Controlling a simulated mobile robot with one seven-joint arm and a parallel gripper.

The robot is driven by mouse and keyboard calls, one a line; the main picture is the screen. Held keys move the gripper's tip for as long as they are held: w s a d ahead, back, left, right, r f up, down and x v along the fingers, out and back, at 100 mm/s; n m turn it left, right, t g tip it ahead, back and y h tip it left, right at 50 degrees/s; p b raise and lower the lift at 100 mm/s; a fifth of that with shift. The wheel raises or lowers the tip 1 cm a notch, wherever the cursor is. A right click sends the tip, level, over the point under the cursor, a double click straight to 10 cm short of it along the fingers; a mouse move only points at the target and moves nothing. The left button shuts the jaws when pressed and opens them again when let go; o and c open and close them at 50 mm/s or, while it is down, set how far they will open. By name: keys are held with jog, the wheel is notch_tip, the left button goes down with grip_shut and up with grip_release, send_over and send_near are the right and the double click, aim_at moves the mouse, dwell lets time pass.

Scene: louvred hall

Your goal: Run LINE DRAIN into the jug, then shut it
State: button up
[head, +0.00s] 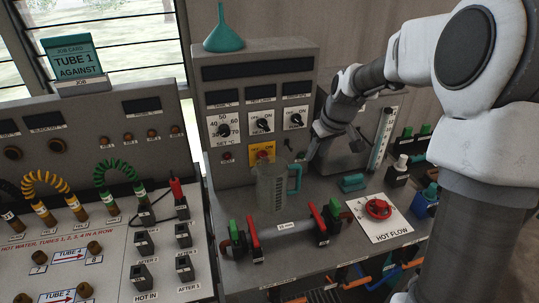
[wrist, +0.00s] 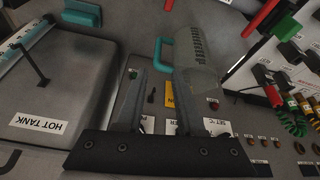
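The jug (head: 271,188), clear grey with a teal handle, stands upright on the bench in front of the control panel. I cannot make out any liquid in it. It also shows in the wrist view (wrist: 197,62), by the right finger; whether they touch is unclear. My gripper (head: 312,150) is just right of and above the jug, partly hidden by my arm. In the wrist view my gripper (wrist: 160,82) has its fingers apart, with nothing seen between them. A pipe (head: 285,230) with red and green levers lies in front of the jug.
A red HOT FLOW handwheel (head: 378,208) sits on a white plate at right. A teal funnel (head: 223,32) stands on the control panel (head: 258,75). The HOT TANK (wrist: 70,75) shows in the wrist view. A sloped tube board (head: 90,245) fills the left.

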aim_at(300, 175)
jog(key=shift+w+r+p+x, duration=0.1)
jog(key=shift+w+p+x, duration=0.25)
jog(key=shift+x, duration=2.9)
jog(key=shift+w+r+p+x, duration=0.15)
jog(key=shift+p+x, duration=0.35)
jog(key=shift+x, duration=2.7)
jog(key=shift+w+r+p+x, duration=0.1)
jog(key=shift+w+p+x, duration=0.25)
jog(key=shift+x, duration=2.9)
jog(key=shift+s+a, duration=0.1)
jog(key=shift+a, duration=0.05)
jog(key=shift+c, duration=0.3)
grip_shut()
